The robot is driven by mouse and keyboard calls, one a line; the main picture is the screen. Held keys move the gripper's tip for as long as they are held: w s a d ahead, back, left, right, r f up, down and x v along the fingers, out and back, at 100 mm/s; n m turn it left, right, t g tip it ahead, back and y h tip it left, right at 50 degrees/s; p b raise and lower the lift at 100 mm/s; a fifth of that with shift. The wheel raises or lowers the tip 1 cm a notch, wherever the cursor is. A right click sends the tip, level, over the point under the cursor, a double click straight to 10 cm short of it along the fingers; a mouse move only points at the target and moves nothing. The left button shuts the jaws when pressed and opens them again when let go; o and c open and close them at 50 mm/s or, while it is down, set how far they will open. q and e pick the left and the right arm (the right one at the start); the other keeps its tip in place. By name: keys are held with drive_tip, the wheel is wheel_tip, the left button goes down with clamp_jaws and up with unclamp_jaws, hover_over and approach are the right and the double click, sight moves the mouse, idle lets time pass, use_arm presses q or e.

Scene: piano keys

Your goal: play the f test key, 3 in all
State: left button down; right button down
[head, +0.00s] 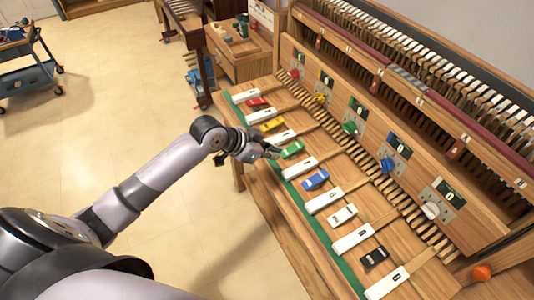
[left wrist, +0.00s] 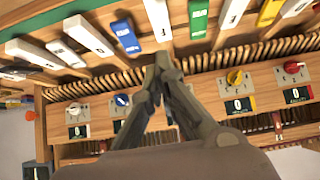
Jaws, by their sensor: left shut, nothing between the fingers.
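A row of white keys runs along the wooden bench, with coloured blocks between them; their letters are too small to read surely. One white key (head: 299,167) lies between the green block (head: 291,149) and the blue block (head: 315,179). It also shows in the left wrist view (left wrist: 157,18), just ahead of my fingertips. My left gripper (head: 276,152) is shut and empty, close by the green block and this key. It also shows shut in the left wrist view (left wrist: 163,62). I cannot tell whether it touches a key. My right gripper is not in view.
Knobs and small displays line the upright panel behind the keys, including a green knob (head: 349,128) and a blue knob (head: 387,165). The legible displays show 0. A dark cart (head: 30,75) stands far left. The tiled floor left of the bench is clear.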

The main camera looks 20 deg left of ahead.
use_arm(q)
drive_tip(key=shift+v, duration=1.1)
drive_tip(key=shift+f, duration=0.1)
idle(0.5)
drive_tip(key=shift+f, duration=0.1)
idle(2.4)
